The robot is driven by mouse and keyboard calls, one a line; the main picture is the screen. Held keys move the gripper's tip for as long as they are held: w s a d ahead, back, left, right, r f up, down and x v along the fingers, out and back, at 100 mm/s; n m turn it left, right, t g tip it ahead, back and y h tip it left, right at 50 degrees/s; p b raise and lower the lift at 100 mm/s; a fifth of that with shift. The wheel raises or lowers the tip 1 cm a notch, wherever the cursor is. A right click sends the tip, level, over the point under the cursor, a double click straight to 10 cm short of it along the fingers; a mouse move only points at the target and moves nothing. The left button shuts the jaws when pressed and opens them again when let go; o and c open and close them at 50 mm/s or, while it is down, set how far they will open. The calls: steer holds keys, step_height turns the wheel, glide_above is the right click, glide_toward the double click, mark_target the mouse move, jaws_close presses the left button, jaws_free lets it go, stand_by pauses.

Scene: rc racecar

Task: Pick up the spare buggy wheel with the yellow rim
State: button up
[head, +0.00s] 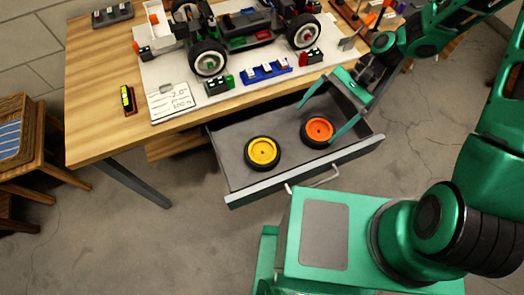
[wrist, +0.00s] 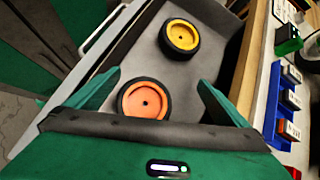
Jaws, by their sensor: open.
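The wheel with the yellow rim (head: 262,152) and black tyre lies flat in the open drawer (head: 222,140), left of the middle. It also shows whole in the wrist view (wrist: 181,36), beyond the fingertips. A second wheel with an orange rim (head: 318,129) lies to its right in the drawer. My gripper (head: 316,122) is open and empty over the orange-rimmed wheel. In the wrist view my fingers (wrist: 160,86) stand on either side of the orange-rimmed wheel (wrist: 144,99). I cannot tell how high above it they are.
The wooden table (head: 96,100) stands behind the drawer and holds a partly built buggy (head: 245,38), a white mat with several small parts, and a yellow level (head: 127,97).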

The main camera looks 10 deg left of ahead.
mark_target(260, 154)
steer(key=s+a+f+m+g+y, duration=0.1)
steer(key=a, duration=0.1)
steer(key=s+a+f+m+g+y, duration=0.1)
steer(key=a, duration=0.2)
steer(key=s+a+f+m+y, duration=0.1)
steer(key=a+f, duration=0.1)
steer(key=shift+s+a+f+g+y, duration=0.1)
steer(key=shift+s+a+g+y, duration=0.2)
steer(key=shift+s+a+g, duration=0.1)
steer(key=x, duration=0.5)
steer(key=shift+w+x, duration=0.2)
steer(key=shift+x, duration=2.75)
steer(key=shift+a, duration=0.1)
steer(key=c, duration=0.9)
